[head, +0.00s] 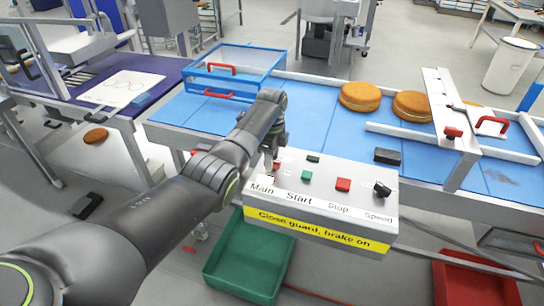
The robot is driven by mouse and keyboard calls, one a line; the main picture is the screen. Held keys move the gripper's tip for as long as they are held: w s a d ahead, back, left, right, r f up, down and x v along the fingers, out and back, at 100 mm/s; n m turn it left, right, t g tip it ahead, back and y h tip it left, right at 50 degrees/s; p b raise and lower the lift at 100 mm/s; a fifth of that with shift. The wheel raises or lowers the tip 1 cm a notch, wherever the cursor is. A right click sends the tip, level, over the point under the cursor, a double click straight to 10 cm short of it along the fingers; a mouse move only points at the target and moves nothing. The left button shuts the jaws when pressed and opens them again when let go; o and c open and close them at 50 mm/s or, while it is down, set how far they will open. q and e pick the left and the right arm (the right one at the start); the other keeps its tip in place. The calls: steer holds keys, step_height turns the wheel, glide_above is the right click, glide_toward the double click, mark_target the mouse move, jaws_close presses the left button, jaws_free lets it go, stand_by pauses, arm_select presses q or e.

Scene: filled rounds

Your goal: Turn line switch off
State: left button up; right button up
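A grey control panel (320,195) stands in front of the blue conveyor, labelled Main, Start, Stop and Speed. A green button (306,177) is above Start, a red button (343,185) above Stop and a black knob (382,189) above Speed. My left gripper (270,164) points down over the Main end of the panel. It largely hides the Main switch, so the switch's position does not show. The fingers are small and dark, and I cannot tell whether they are open, or whether they touch the switch. My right gripper is not in view.
A blue guard frame (237,62) with red handles stands on the conveyor (318,108). Round cakes (360,96) lie to its right, near a white gate (449,110). A green crate (248,258) and a red crate (475,283) sit below. A yellow strip reads "Close guard, brake on".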

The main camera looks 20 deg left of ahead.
arm_select(q)
steer(key=shift+c, duration=0.3)
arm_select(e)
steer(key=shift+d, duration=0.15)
arm_select(q)
jaws_close()
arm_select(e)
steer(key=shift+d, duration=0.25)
